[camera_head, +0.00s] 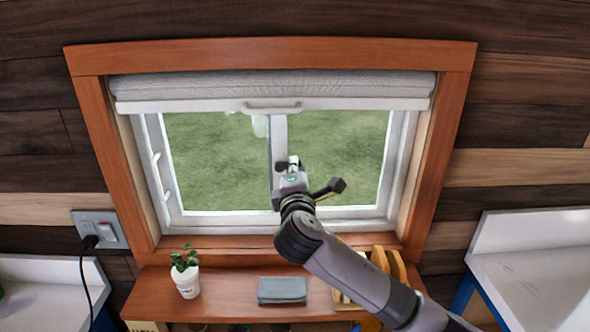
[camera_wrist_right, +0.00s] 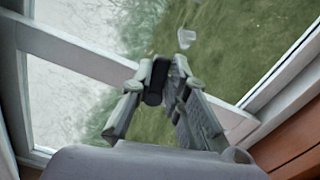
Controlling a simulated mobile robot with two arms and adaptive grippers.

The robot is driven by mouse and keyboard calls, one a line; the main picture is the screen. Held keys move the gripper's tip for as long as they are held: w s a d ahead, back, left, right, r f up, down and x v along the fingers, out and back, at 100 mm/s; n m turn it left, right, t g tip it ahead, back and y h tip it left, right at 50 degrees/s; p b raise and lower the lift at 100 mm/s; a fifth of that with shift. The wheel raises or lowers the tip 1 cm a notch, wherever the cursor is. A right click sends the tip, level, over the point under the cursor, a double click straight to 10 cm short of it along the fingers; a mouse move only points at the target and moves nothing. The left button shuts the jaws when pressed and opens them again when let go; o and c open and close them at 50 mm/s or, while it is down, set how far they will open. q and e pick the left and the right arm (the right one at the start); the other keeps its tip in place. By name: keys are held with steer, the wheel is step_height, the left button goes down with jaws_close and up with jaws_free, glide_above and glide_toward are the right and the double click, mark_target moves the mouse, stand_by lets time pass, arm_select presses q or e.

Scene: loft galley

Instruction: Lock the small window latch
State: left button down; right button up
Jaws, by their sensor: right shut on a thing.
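The white-framed sliding window (camera_head: 280,140) is set in an orange-brown wooden surround, with an upright bar in the middle. My right gripper (camera_head: 290,166) is at this bar, in front of the glass. In the right wrist view my right gripper (camera_wrist_right: 165,78) has its fingertips close together at the bar, shut on a small part there. That part is mostly hidden by the fingers; its place fits the window latch, but how the latch is turned cannot be told. My left gripper is not in view.
A rolled blind (camera_head: 270,86) with a handle spans the window top. On the wooden shelf below stand a potted plant (camera_head: 186,272), a folded grey cloth (camera_head: 282,290) and a wooden rack (camera_head: 390,266) partly behind my right arm. White counters flank both sides.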

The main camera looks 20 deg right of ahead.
jaws_close()
steer(key=m+b, duration=0.1)
steer(key=f+m+b, duration=0.1)
steer(key=shift+m, duration=0.4)
steer(key=o, duration=0.8)
jaws_free()
